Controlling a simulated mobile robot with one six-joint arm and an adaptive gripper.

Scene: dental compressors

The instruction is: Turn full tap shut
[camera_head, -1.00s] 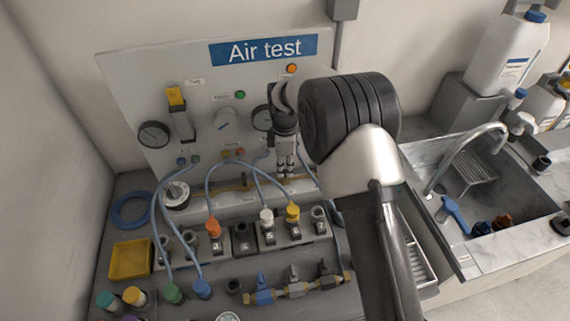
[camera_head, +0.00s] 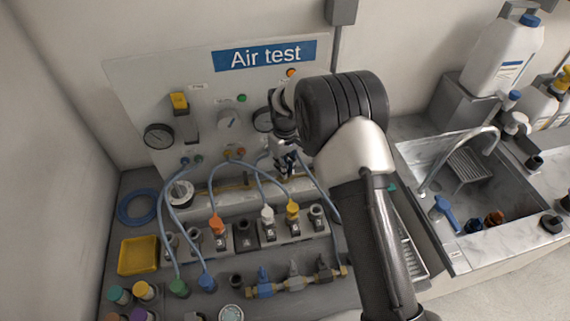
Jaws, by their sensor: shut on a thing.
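My gripper (camera_head: 287,165) is in front of the lower right of the Air test panel (camera_head: 200,108), pointing down at the brass pipe (camera_head: 235,187) along the panel's foot. It is shut on a small part there, which seems to be a tap handle on that pipe. The fingers hide most of it, and a little blue shows between them. I cannot make out the handle's angle or any label. Several lever taps stand in a row at the front, with a blue one (camera_head: 264,283), a grey one (camera_head: 293,274) and a dark one (camera_head: 324,268).
Blue hoses (camera_head: 213,190) loop from the panel to coloured plugs in the socket block (camera_head: 262,245), close below my gripper. A yellow tray (camera_head: 138,256) is at the left. A sink (camera_head: 515,190) with a curved faucet is at the right.

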